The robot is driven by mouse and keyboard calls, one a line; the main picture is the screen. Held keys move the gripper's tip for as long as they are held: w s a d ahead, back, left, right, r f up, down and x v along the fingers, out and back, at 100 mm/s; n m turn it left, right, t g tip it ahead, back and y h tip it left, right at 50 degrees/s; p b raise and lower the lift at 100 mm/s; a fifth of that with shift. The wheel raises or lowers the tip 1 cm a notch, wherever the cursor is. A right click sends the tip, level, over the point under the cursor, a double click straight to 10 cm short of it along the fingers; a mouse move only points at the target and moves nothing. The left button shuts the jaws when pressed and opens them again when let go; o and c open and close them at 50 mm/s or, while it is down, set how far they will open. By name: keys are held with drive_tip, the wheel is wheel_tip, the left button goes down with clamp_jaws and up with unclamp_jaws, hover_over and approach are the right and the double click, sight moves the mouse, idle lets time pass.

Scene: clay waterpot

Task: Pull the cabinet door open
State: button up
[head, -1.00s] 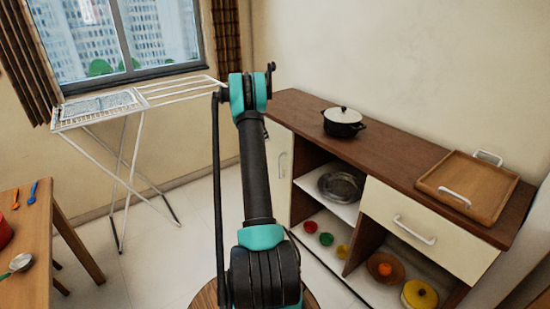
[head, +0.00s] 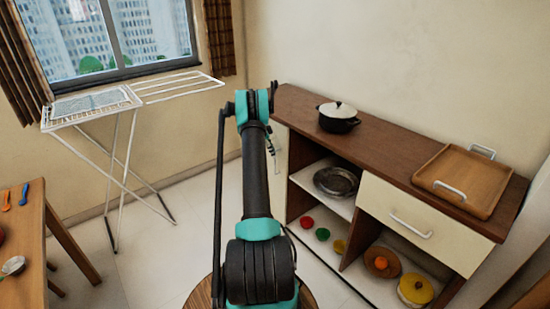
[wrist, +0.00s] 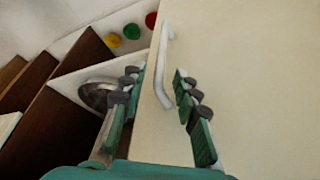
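The cream cabinet door (wrist: 240,80) fills the right of the wrist view. In the head view only a narrow strip of it (head: 281,135) shows at the cabinet's left end, partly hidden by my arm. Its white bar handle (wrist: 160,68) runs upright in the wrist view. My gripper (wrist: 158,88) is open, with one finger left of the handle and one right of it. I cannot tell whether the fingertips reach past the bar. No finger clearly touches it. In the head view my gripper (head: 272,148) is small, just in front of the door. The door looks shut.
The cabinet top (head: 385,150) holds a black pot (head: 338,122) and a wooden tray (head: 466,182). A drawer (head: 420,222) and open shelves with a metal bowl (head: 336,182) lie right of the door. A drying rack (head: 125,110) stands left. Floor between is clear.

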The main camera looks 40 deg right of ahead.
drive_tip(key=shift+x, duration=1.85)
drive_tip(key=shift+c, duration=0.5)
clamp_jaws()
